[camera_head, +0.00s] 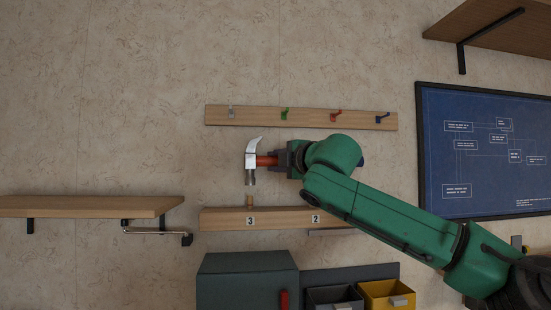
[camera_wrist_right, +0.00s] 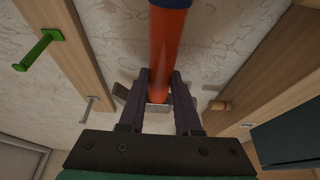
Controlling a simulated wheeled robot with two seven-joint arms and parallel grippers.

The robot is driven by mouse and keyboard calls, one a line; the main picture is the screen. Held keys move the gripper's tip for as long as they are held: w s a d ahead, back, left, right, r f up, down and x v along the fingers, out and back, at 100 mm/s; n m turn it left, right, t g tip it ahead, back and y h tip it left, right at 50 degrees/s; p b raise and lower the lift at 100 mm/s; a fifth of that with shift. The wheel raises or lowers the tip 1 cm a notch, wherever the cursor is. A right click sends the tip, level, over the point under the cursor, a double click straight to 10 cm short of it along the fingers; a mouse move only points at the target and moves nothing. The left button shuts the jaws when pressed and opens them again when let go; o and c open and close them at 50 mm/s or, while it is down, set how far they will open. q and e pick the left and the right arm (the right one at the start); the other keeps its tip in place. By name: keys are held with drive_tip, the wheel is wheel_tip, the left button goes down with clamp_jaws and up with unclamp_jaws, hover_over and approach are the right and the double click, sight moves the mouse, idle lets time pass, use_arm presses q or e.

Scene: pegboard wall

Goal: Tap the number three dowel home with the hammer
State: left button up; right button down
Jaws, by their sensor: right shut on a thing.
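The hammer has a silver head (camera_head: 251,161) and a red-orange handle (camera_head: 266,160). In the head view my right gripper (camera_head: 281,160) is shut on this handle, just right of the hammer head. The head's striking face points down, directly above the number three dowel (camera_head: 249,201) with a small gap. The dowel stands upright, sticking out of the wooden block (camera_head: 275,220) above its "3" label. In the right wrist view the handle (camera_wrist_right: 168,45) runs up between my right gripper's fingers (camera_wrist_right: 158,85), and the dowel (camera_wrist_right: 220,106) shows at right. My left gripper is not in view.
A wooden rail (camera_head: 258,115) with several coloured hooks hangs above the hammer. A shelf (camera_head: 85,206) is at left. A dark green cabinet (camera_head: 245,280) and yellow bin (camera_head: 388,294) sit below the block. A blue board (camera_head: 485,150) is at right.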

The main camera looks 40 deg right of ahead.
drive_tip(key=shift+s+r, duration=0.35)
drive_tip(key=shift+w+d, duration=0.15)
drive_tip(key=shift+w, duration=0.25)
wheel_tip(320, 180, down, 4)
drive_tip(key=b, duration=0.3)
drive_tip(key=shift+w+f, duration=0.1)
drive_tip(key=shift+f, duration=0.35)
drive_tip(key=shift+r+p, duration=0.4)
drive_tip(key=shift+r, duration=0.1)
wheel_tip(320, 180, up, 3)
drive_tip(key=p, duration=0.3)
drive_tip(key=shift+f, duration=0.15)
wheel_tip(320, 180, up, 4)
drive_tip(key=shift+f+b, duration=0.1)
drive_tip(key=shift+b, duration=0.3)
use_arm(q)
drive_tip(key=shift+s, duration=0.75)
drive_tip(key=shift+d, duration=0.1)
use_arm(e)
drive_tip(key=shift+d, duration=0.1)
